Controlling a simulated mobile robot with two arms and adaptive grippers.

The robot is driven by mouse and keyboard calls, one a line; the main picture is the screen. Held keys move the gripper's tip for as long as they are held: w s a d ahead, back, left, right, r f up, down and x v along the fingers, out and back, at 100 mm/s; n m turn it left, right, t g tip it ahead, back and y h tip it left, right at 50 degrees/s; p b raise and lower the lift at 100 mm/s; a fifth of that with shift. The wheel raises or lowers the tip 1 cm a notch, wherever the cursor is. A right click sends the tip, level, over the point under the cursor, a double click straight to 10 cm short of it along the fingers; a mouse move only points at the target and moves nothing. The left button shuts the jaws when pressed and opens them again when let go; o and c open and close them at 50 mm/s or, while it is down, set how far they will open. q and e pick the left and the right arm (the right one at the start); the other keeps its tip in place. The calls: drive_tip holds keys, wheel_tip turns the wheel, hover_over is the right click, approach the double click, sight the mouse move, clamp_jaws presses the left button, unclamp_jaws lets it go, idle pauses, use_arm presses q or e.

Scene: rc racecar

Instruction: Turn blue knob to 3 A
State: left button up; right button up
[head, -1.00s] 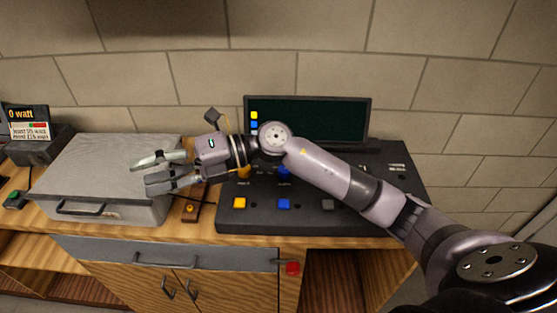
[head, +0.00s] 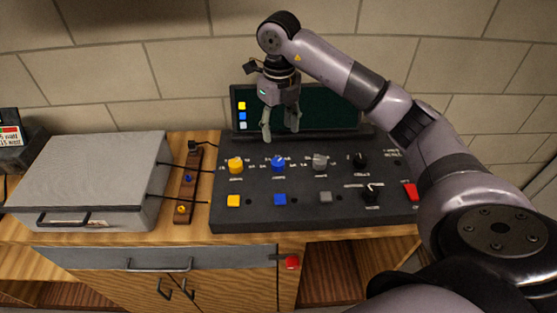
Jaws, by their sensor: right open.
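The blue knob (head: 278,163) sits on the dark control panel (head: 240,219), between a yellow knob (head: 236,165) and a grey knob (head: 320,162). White markings ring it, too small to read. My right gripper (head: 281,135) points down above and behind the blue knob, in front of the screen (head: 335,110). Its fingers are apart with nothing between them, and it does not appear to touch the knob. My left gripper is not in view.
Black knobs and a red switch (head: 410,191) are at the right. A grey lidded box (head: 90,170) and a wooden strip (head: 188,190) stand to the left.

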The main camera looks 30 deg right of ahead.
sight(279, 162)
wheel_tip(279, 162, down, 12)
drive_tip(key=p, duration=0.2)
drive_tip(key=shift+f+p, duration=0.15)
drive_tip(key=shift+p, duration=0.2)
drive_tip(key=shift+c, duration=0.6)
drive_tip(key=c, duration=1)
